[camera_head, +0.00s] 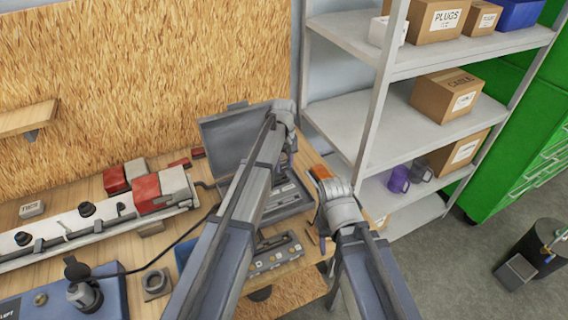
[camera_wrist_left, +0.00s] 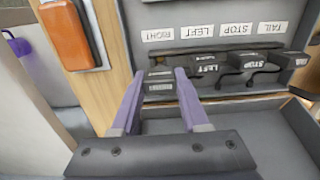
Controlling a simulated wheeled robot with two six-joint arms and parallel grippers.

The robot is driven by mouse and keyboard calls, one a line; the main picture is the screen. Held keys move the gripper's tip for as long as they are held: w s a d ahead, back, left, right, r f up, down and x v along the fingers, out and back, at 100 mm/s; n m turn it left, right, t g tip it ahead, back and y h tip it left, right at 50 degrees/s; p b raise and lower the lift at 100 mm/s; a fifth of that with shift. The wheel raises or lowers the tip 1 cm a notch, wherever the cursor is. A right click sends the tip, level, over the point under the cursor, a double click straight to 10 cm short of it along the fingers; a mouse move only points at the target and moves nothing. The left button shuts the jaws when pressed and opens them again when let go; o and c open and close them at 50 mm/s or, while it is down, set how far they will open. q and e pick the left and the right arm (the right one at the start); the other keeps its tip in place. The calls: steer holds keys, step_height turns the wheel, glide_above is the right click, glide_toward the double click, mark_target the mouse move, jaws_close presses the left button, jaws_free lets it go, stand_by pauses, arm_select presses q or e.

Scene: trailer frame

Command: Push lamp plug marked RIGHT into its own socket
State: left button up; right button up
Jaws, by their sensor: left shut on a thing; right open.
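An open grey case (camera_head: 230,131) stands at the back of the bench; its labels RIGHT (camera_wrist_left: 158,35), LEFT, STOP and TAIL appear upside down in the left wrist view. My left gripper (camera_wrist_left: 160,76) is at the case, shut on a dark plug (camera_wrist_left: 158,87) below the RIGHT label. The plug's own marking is too small to read. Other dark plugs marked LEFT (camera_wrist_left: 206,69) and STOP (camera_wrist_left: 250,62) lie beside it. In the head view my left arm hides its fingertips. My right gripper (camera_head: 320,236) is at the bench's right edge, open, its fingers barely showing.
A blue box (camera_head: 110,293) with a black cable and a long light bar (camera_head: 80,228) are left. Shelves (camera_head: 345,120) stand right.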

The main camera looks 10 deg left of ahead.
mark_target(284, 161)
arm_select(q)
steer(key=shift+f, duration=0.45)
steer(key=shift+f+b, duration=0.35)
steer(key=shift+b, duration=0.3)
steer(key=shift+f, duration=0.1)
steer(key=shift+f+b, duration=0.5)
steer(key=shift+b, duration=0.1)
steer(key=shift+f+b, duration=0.45)
stand_by(0.4)
steer(key=o, duration=1.2)
steer(key=shift+o, duration=0.2)
steer(key=shift+r+p, duration=3.55)
